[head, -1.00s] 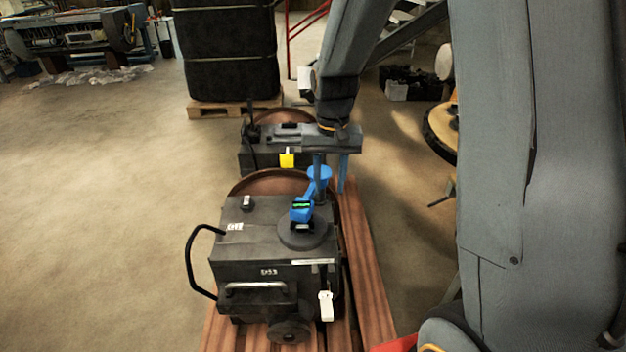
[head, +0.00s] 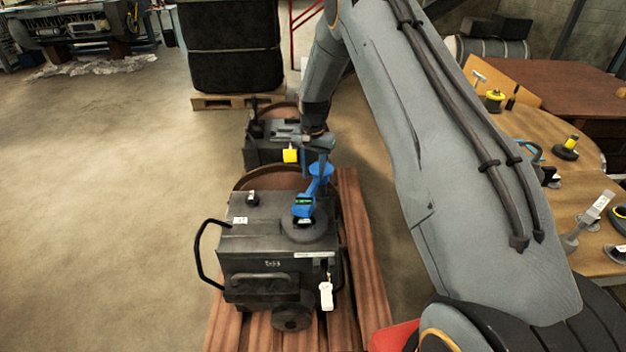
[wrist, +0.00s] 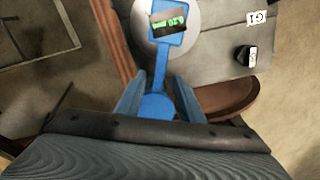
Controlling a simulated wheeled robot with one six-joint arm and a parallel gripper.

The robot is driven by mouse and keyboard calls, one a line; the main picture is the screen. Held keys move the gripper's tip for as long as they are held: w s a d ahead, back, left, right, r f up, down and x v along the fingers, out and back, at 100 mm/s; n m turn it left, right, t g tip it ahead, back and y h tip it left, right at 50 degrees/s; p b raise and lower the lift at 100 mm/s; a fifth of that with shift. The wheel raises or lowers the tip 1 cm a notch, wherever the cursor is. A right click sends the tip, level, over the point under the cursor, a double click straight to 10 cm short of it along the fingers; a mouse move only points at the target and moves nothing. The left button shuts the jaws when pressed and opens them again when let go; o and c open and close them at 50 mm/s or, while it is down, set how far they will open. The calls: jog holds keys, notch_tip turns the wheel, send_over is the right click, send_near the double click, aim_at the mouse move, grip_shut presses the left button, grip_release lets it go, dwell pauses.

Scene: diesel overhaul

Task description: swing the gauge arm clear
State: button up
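The blue gauge arm (head: 309,190) lies over the top of a dark machine box (head: 262,213). Its green-lit readout sits over a grey round boss (head: 303,231), and its round blue end reaches past the box's back edge. My gripper (head: 321,163) points down at that round end. In the wrist view my gripper (wrist: 158,88) has its two fingers apart, one on each side of the round blue end (wrist: 158,107). Small gaps seem to show beside it; I cannot tell whether either finger touches. The readout (wrist: 168,22) shows at the top of the wrist view.
The box stands on a wooden pallet (head: 367,270), with a black side handle (head: 201,262) and a white tag (head: 326,295). A round wooden table (head: 560,200) is right. Floor at left is clear.

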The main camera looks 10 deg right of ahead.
aim_at(313, 185)
jog(key=shift+f+p, duration=0.55)
jog(key=shift+f, duration=1.6)
grip_shut()
